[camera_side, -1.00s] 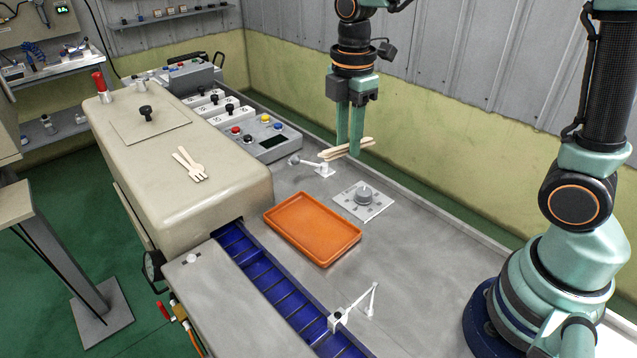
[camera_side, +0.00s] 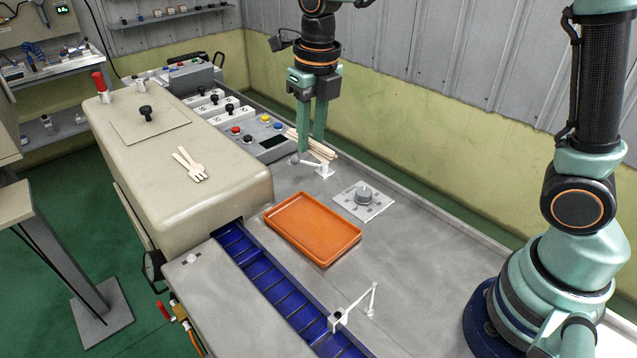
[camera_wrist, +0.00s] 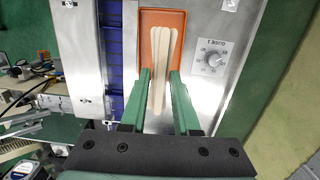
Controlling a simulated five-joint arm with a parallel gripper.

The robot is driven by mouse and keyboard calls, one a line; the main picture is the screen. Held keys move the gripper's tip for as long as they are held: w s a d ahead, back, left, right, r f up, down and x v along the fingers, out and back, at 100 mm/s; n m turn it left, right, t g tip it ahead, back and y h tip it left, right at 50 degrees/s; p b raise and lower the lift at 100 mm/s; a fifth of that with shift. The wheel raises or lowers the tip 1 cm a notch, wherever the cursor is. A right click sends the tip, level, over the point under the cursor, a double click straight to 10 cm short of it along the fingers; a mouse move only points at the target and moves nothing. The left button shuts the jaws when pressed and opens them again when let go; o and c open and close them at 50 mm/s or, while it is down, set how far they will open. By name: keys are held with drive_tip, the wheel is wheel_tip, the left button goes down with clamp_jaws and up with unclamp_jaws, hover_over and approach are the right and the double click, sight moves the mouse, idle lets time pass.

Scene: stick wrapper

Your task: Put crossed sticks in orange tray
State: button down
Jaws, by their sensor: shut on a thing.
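My gripper (camera_side: 312,135) is shut on several pale wooden sticks (camera_side: 322,148), held in the air above the metal worktop, up and right of the tray in the side view. In the wrist view the sticks (camera_wrist: 159,68) lie between the fingers of my gripper (camera_wrist: 159,84), fanned at slight angles to one another. The orange tray (camera_side: 318,257) is empty in the side view and lies flat on the worktop. In the wrist view the tray (camera_wrist: 181,50) shows beyond and behind the sticks.
A dial plate (camera_side: 364,203) sits right of the tray. A small white bracket (camera_side: 324,170) stands below the held sticks. A blue conveyor (camera_side: 262,270) runs left of the tray. Crossed sticks (camera_side: 191,166) are pictured or lie on the beige housing (camera_side: 240,185). A control box (camera_side: 258,138) stands behind.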

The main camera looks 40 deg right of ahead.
sight(312, 228)
drive_tip(key=shift+f, duration=0.2)
wheel_tip(312, 228, down, 20)
drive_tip(key=shift+r, duration=0.2)
drive_tip(key=shift+f, duration=0.15)
drive_tip(key=shift+f, duration=0.5)
drive_tip(key=c, duration=0.7)
unclamp_jaws()
drive_tip(key=shift+o, duration=0.2)
wheel_tip(312, 228, up, 13)
drive_tip(key=s+d+r+n+t, duration=0.2)
drive_tip(key=s+d+r+n, duration=0.2)
drive_tip(key=n, duration=1.4)
drive_tip(key=s+d+r+n+t, duration=0.2)
drive_tip(key=s+d+r+n, duration=0.3)
drive_tip(key=n, duration=1.2)
drive_tip(key=s+r, duration=0.3)
drive_tip(key=shift+s+r+n+t, duration=0.25)
drive_tip(key=shift+r+n+t, duration=0.05)
drive_tip(key=shift+r+n, duration=0.1)
